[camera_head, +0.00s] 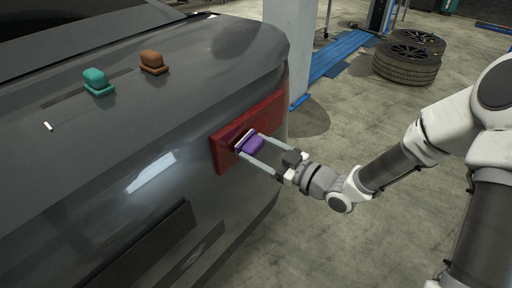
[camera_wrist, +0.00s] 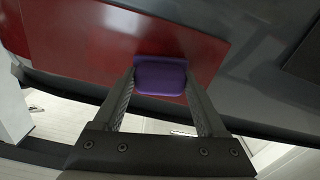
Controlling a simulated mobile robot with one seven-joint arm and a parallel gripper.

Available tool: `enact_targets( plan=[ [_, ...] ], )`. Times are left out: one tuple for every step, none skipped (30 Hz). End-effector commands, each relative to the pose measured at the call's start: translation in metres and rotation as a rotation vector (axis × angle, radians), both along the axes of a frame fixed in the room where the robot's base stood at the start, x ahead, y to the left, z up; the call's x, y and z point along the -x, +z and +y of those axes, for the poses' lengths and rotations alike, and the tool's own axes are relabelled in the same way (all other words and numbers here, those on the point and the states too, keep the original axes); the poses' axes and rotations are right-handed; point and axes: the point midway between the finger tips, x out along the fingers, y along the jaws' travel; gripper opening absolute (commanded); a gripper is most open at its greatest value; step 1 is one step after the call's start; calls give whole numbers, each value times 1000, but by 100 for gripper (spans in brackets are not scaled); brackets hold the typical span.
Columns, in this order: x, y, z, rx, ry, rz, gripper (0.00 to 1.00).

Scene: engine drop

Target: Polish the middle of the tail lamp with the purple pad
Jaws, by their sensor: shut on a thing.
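The tail lamp (camera_head: 270,117) is a flat red panel on the rear corner of the dark grey car. It also fills much of the wrist view (camera_wrist: 85,45). My gripper (camera_head: 249,146) is shut on the purple pad (camera_head: 256,145), and the pad sits between the fingertips in the wrist view (camera_wrist: 160,79). The pad is at the lamp's face, near its middle in the head view. A thin pale edge shows on the pad's lamp side. I cannot tell for sure whether the pad touches the lamp.
A teal pad (camera_head: 97,81) and a brown pad (camera_head: 153,62) rest on top of the car's rear. A small white piece (camera_head: 48,126) lies left of them. Stacked tyres (camera_head: 407,64) and a blue ramp (camera_head: 340,55) are behind. The floor right of the car is open.

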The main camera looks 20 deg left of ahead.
Motion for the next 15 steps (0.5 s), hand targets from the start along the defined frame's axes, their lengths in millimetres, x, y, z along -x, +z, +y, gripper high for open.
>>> enact_targets(
  plan=[
    [1,1,-5,1,-2,0,14],
    [3,1,-8,0,-3,1,14],
    [4,1,-12,-1,-4,1,14],
    [5,1,-15,-1,-3,1,14],
    [6,1,-18,-1,-3,1,14],
    [8,1,-22,0,-3,1,14],
    [9,1,-25,0,-4,1,14],
    [10,0,-28,1,-4,1,14],
    [12,1,-31,0,-4,1,14],
    [13,1,-34,-1,-4,2,14],
    [14,1,-37,0,-5,1,14],
    [15,1,-40,0,-4,1,14],
    [16,1,-43,0,-4,1,14],
    [17,1,-45,0,-3,1,14],
    [18,1,-47,0,-3,1,14]
  ],
)
